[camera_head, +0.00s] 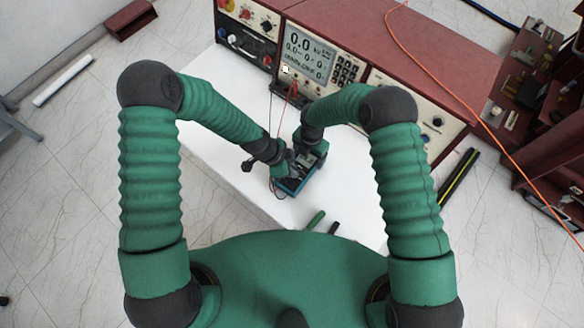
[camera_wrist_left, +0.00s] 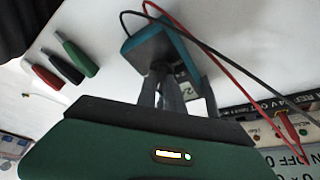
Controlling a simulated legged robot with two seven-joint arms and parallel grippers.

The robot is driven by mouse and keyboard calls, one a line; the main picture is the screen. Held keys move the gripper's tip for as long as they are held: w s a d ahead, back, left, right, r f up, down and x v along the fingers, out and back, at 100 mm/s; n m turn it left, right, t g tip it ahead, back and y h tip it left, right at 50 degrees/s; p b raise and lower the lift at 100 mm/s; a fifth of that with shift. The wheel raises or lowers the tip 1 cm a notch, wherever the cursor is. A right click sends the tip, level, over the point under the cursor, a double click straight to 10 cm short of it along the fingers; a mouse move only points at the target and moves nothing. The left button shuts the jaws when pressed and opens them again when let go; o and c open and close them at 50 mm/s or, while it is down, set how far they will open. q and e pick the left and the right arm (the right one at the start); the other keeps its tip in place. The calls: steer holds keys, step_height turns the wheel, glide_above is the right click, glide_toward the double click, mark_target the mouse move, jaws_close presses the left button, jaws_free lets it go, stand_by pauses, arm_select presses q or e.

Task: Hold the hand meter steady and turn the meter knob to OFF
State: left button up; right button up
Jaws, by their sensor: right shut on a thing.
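The hand meter (camera_head: 292,187), a small teal and dark box, is above the white table, below both grippers in the head view. It also shows at the top of the left wrist view (camera_wrist_left: 182,52), with a red and a black lead. My right gripper (camera_head: 304,166) is shut on the meter. My left gripper (camera_head: 284,172) is close to the meter's face from the left. Its grey fingers (camera_wrist_left: 162,72) reach to the meter in the left wrist view. Their gap is unclear. The meter knob and its setting are hidden by the fingers.
The white table (camera_head: 235,185) holds a large instrument panel (camera_head: 310,55) at the back. Green- and black-handled tools (camera_head: 316,219) lie near the front edge, and a red-handled one (camera_wrist_left: 47,77) shows in the left wrist view. An orange cable (camera_head: 440,80) runs at right.

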arm_select(q)
steer(key=shift+n, duration=0.3)
jaws_close()
steer(key=shift+s+n+t+y, duration=0.15)
steer(key=shift+n+t+y, duration=0.25)
steer(key=shift+n, duration=0.8)
steer(key=n, duration=0.1)
steer(key=n+t, duration=0.1)
steer(key=n, duration=0.2)
steer(key=shift+s+d+n+t+y, duration=0.15)
steer(key=shift+d+n+t+y, duration=0.15)
steer(key=shift+y, duration=0.1)
steer(key=n, duration=0.2)
steer(key=n+y, duration=0.1)
steer(key=n, duration=0.1)
steer(key=n+t+y, duration=0.1)
steer(key=n, duration=0.1)
steer(key=shift+s+d, duration=0.2)
steer(key=shift+d, duration=0.05)
steer(key=shift+d+n, duration=0.1)
steer(key=shift+n, duration=0.2)
steer(key=o, duration=0.6)
jaws_free()
steer(key=shift+o, duration=0.6)
steer(key=shift+w, duration=0.1)
